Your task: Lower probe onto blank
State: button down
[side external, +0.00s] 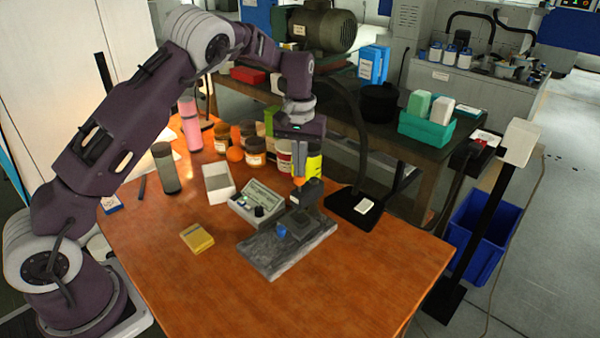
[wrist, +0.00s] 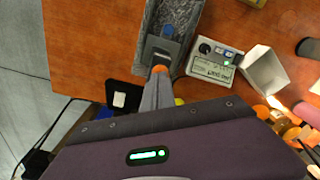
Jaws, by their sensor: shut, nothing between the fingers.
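A granite-like base (side external: 275,256) lies on the wooden table and carries a dark gauge stand (side external: 312,192) at its back end. A small blue piece (side external: 281,231) shows at the front of the stand, by a dark plate or block (side external: 300,221). In the wrist view the blue piece (wrist: 168,31) is in front of the grey stand head (wrist: 164,47). I cannot tell probe from blank, or whether they touch. My gripper (side external: 298,181) is shut and empty, pointing down just above or behind the stand. Its orange-ended fingers (wrist: 160,70) appear at the stand head's edge.
A readout box (side external: 257,204) stands left of the base, with a white box (side external: 218,183) beyond it. Several jars and a dark bottle (side external: 166,167) crowd the back left. The front right tabletop is clear.

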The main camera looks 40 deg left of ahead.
jog(key=shift+r, duration=3.4)
jog(key=s+d+r+m+t+h, duration=0.1)
jog(key=s+d+r+t, duration=0.1)
jog(key=s+r, duration=0.6)
jog(key=s+d+r+m+t, duration=0.1)
jog(key=s+d+r, duration=0.2)
jog(key=s+r, duration=0.5)
jog(key=s+d+f+m+t, duration=0.1)
jog(key=s+f+m, duration=0.1)
jog(key=s, duration=0.7)
jog(key=s+d+f+m+t+y, duration=0.1)
jog(key=s+f, duration=0.3)
jog(key=s, duration=0.6)
jog(key=shift+s+d+m+t, duration=0.2)
jog(key=shift+d+m+t, duration=0.1)
jog(key=shift+m, duration=0.2)
